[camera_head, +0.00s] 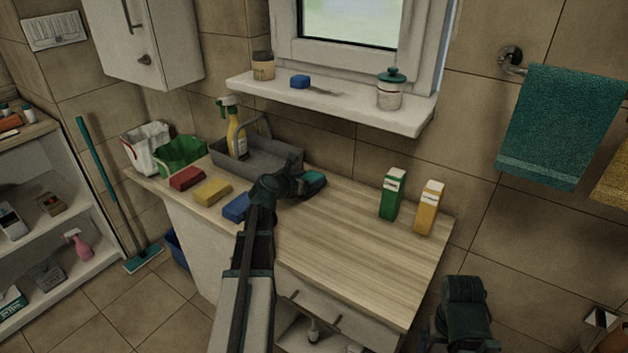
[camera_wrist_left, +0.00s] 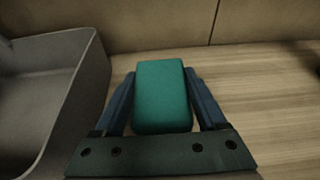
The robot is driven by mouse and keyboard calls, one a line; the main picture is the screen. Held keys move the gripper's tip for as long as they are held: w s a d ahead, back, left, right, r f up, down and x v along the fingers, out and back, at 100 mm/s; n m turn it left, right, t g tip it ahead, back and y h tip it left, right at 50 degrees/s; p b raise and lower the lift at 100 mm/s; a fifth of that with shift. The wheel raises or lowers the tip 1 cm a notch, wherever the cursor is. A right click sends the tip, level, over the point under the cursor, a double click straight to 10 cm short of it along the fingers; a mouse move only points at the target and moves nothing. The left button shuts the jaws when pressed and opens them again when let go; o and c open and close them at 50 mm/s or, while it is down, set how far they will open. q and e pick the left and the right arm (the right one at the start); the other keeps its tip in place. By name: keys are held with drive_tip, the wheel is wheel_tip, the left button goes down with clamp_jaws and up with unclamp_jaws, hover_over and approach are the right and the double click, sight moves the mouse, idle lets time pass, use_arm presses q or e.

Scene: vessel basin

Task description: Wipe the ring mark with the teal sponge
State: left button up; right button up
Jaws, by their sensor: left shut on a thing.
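The teal sponge (camera_head: 314,180) is at the end of my left arm, over the wooden counter (camera_head: 340,240), just right of the grey caddy. In the left wrist view the sponge (camera_wrist_left: 162,95) sits between the two fingers of my left gripper (camera_wrist_left: 162,100), which is shut on it. I cannot tell whether the sponge touches the counter. I cannot make out a ring mark on the counter; a faint dark patch (camera_head: 326,93) shows on the window sill. My right gripper (camera_head: 465,297) hangs at the lower right, off the counter; its fingers are not clear.
The grey caddy (camera_head: 275,165) holds a spray bottle (camera_head: 236,138). Red (camera_head: 187,178), yellow (camera_head: 212,193) and blue (camera_head: 237,207) sponges lie left of my arm. Green (camera_head: 392,196) and yellow (camera_head: 428,208) cartons stand at the right. The sill (camera_head: 345,110) overhangs behind. The counter's front right is clear.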

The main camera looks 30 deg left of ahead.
sight(344, 199)
use_arm(q)
drive_tip(key=shift+w+a, duration=0.2)
drive_tip(key=shift+s+d+r, duration=0.1)
drive_tip(key=shift+s+d, duration=0.05)
drive_tip(key=shift+d, duration=1.95)
drive_tip(key=shift+d, duration=0.1)
drive_tip(key=shift+s+d, duration=0.2)
drive_tip(key=shift+d, duration=1.75)
drive_tip(key=shift+s+d, duration=0.15)
drive_tip(key=shift+d, duration=1.9)
drive_tip(key=shift+a, duration=0.1)
